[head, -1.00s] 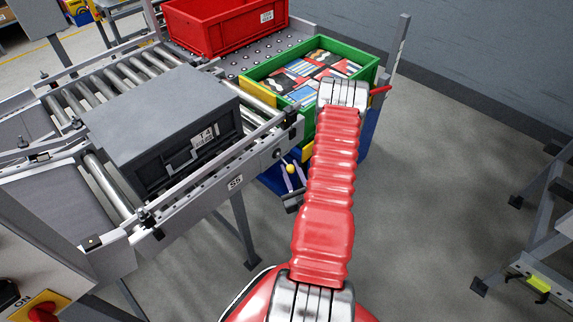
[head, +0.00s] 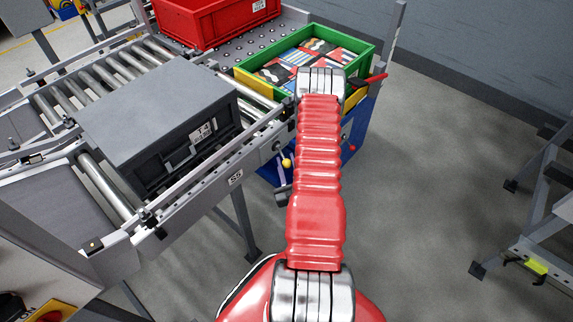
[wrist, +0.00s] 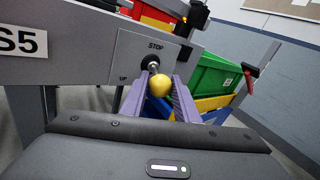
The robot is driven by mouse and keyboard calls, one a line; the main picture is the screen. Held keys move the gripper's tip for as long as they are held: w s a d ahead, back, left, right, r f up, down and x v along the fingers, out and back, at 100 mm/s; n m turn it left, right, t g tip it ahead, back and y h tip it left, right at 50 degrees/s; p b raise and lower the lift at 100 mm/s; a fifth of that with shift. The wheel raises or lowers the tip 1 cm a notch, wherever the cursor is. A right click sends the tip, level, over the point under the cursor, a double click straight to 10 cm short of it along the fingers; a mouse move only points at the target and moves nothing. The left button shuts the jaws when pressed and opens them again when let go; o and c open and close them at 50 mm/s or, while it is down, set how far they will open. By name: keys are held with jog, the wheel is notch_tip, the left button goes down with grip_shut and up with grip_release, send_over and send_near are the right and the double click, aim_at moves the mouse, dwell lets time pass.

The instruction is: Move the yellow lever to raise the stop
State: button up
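The yellow lever knob (wrist: 159,85) sits on a short metal rod from a grey panel (wrist: 128,52) marked STOP, with UP at its lower left. In the wrist view, my gripper (wrist: 160,78) has its two purple fingers either side of the knob, with a narrow gap visible on each side, so it looks open around it. The stop itself cannot be made out.
A grey case (head: 158,118) labelled T4 rests on the roller conveyor (head: 192,180). A green crate (head: 362,62) of patterned items and a red crate (head: 225,35) stand behind. A red-tipped lever (wrist: 249,68) is right of the yellow knob.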

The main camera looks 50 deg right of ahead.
aim_at(288, 160)
jog(key=o, duration=0.4)
jog(key=shift+r, duration=0.15)
jog(key=shift+r, duration=3.65)
jog(key=shift+s+d, duration=0.2)
jog(key=shift+r, duration=0.1)
